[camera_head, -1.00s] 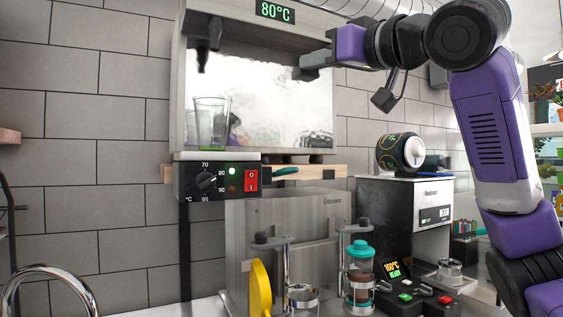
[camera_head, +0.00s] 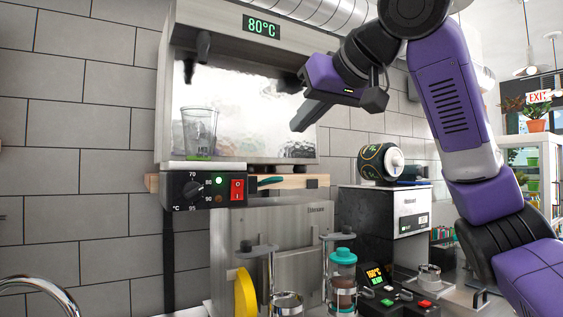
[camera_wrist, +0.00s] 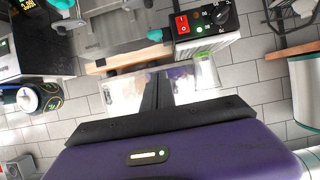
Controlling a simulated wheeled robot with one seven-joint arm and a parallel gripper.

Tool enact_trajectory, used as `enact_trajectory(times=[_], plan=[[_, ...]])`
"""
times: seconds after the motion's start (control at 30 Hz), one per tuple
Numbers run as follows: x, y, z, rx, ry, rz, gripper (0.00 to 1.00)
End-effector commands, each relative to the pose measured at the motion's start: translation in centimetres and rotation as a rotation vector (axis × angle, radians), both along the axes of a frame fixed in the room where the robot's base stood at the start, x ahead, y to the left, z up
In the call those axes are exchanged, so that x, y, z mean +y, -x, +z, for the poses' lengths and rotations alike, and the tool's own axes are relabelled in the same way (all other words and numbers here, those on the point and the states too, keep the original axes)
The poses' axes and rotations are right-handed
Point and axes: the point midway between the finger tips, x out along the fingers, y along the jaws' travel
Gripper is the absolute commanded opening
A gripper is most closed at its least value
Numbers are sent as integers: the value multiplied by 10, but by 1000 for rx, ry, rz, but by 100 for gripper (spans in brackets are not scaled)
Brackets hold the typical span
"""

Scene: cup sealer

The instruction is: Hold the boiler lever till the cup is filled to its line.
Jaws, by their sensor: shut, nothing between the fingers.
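The boiler (camera_head: 310,45) is a steel housing with a green 80°C display and a bright open bay. A black tap with its lever (camera_head: 203,46) hangs at the bay's upper left. A clear cup (camera_head: 199,128) stands upright in the bay below the tap, with green at its bottom; it also shows in the wrist view (camera_wrist: 206,72). I cannot make out its line or its liquid level. My gripper (camera_head: 297,126) is shut and empty at the bay's right side, pointing down and left, apart from lever and cup. Its fingers also show in the wrist view (camera_wrist: 156,92).
A control box (camera_head: 203,189) with a dial and red switch sits under the cup. A wooden shelf (camera_head: 325,182) runs below the boiler. A dark can (camera_head: 380,162) lies on a machine at right. A teal-lidded jar (camera_head: 342,280) stands lower down.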

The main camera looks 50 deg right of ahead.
Motion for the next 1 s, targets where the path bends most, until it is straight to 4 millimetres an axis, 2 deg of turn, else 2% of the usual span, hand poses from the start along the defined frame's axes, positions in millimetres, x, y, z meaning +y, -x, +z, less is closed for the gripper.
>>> enact_trajectory(times=[0.13, 0.27, 0.63, 0.8, 1.0], plan=[[-3, -9, -4, 3, -1, -2, 0], [-8, -26, -12, 3, -1, -1, 0], [-27, -89, -40, 3, -1, -1, 0], [-25, -83, -66, 1, 3, -1, 0], [-24, -81, -79, -1, 1, 0, 0]])
